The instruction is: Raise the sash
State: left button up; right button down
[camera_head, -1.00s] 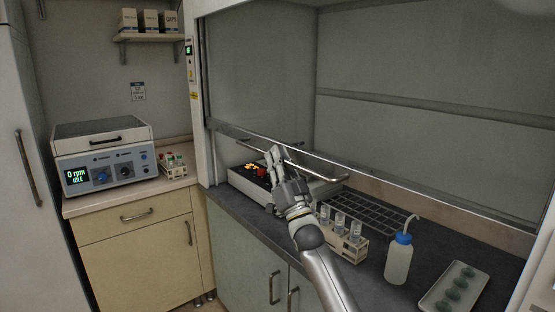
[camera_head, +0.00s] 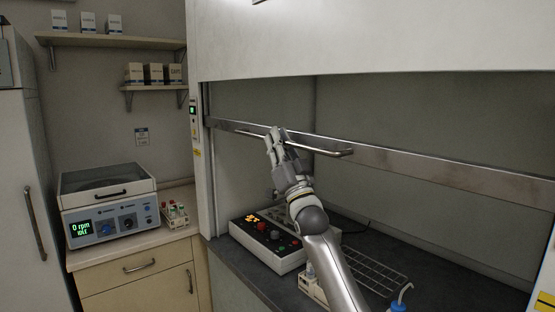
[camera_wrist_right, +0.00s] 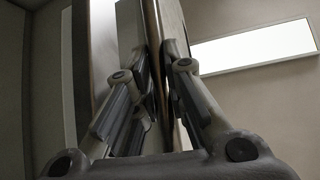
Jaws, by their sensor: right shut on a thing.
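The sash (camera_head: 440,174) of the fume hood has a metal bottom rail with a long bar handle (camera_head: 325,151) on its front. The rail stands well above the dark worktop, with an open gap below it. My right gripper (camera_head: 272,136) is at the left part of the handle, shut on it. In the right wrist view the fingers (camera_wrist_right: 157,95) close on both sides of the bar. My left gripper is not in view.
Below the sash, a control box (camera_head: 266,243) with buttons, a wire rack (camera_head: 375,268) and a wash bottle (camera_head: 400,299) stand on the worktop. A centrifuge (camera_head: 108,204) and a small tube rack (camera_head: 175,215) stand on the left counter.

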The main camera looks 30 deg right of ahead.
notch_tip(320, 180, up, 6)
jog(key=shift+r+p, duration=0.2)
jog(key=shift+p, duration=0.85)
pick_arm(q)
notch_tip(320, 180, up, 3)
pick_arm(e)
jog(key=c, duration=1.5)
grip_release()
jog(key=shift+f, duration=0.1)
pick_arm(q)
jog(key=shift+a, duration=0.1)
pick_arm(e)
jog(key=shift+f, duration=0.1)
jog(key=shift+s+f, duration=0.15)
jog(key=v, duration=1.1)
jog(key=shift+s+f, duration=0.15)
jog(key=shift+s, duration=0.1)
